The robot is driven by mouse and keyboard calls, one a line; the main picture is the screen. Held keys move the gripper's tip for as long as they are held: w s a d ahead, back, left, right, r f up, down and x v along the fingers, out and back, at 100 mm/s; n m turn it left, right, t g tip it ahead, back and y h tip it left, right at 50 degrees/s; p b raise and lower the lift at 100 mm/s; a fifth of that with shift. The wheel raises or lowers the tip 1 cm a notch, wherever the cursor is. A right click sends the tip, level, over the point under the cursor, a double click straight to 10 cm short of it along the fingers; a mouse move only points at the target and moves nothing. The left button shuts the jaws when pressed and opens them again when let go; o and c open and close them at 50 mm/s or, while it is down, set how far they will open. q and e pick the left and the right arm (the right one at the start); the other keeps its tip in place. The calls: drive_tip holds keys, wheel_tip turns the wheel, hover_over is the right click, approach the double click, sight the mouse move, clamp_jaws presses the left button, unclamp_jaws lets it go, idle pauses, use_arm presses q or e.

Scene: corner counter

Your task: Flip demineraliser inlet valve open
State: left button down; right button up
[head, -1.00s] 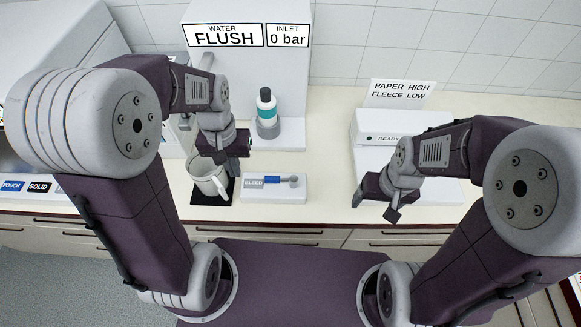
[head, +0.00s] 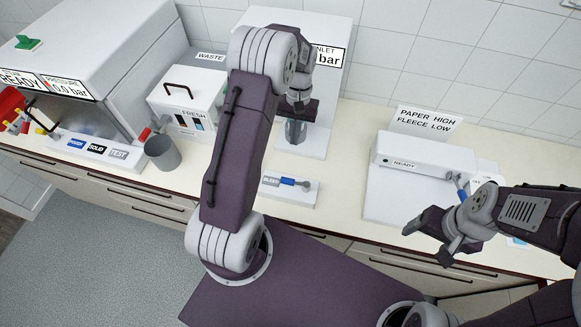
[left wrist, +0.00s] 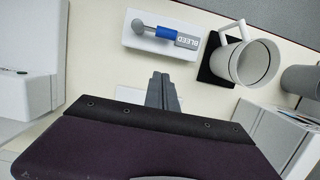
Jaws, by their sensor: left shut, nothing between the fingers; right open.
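A white block with a blue-handled lever (head: 287,181) lies on the counter. The lever's handle lies flat toward the grey BLEED plate (head: 270,181), its round grey end on the right. Lever (left wrist: 160,33) and plate (left wrist: 187,41) also show in the left wrist view. Behind stands the tall white unit (head: 335,85) with an INLET bar sign (head: 329,57), partly hidden by my left arm. My left gripper (head: 296,132) is shut and empty, in front of this unit; its closed fingertips (left wrist: 161,78) point toward the block, apart from it. My right gripper (head: 431,238) is open and empty at the counter's front right.
A white mug (left wrist: 249,62) stands on a black pad (left wrist: 213,69) beside the block. A grey can (head: 161,152) and FRESH box (head: 190,98) are left. The READY device (head: 410,155) is right. Bare counter lies between block and device.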

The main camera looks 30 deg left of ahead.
use_arm(q)
drive_tip(key=s+f+p, duration=0.1)
drive_tip(key=f, duration=0.2)
drive_tip(key=s+f+p, duration=0.1)
drive_tip(key=s+f, duration=0.1)
drive_tip(key=f, duration=0.1)
drive_tip(key=s+d+f+p, duration=0.1)
drive_tip(key=s+f, duration=0.1)
drive_tip(key=f, duration=0.1)
drive_tip(key=shift+s+p, duration=0.2)
drive_tip(key=shift+p, duration=0.1)
drive_tip(key=shift+s+f, duration=0.2)
drive_tip(key=shift+s, duration=0.15)
drive_tip(key=shift+w, duration=0.15)
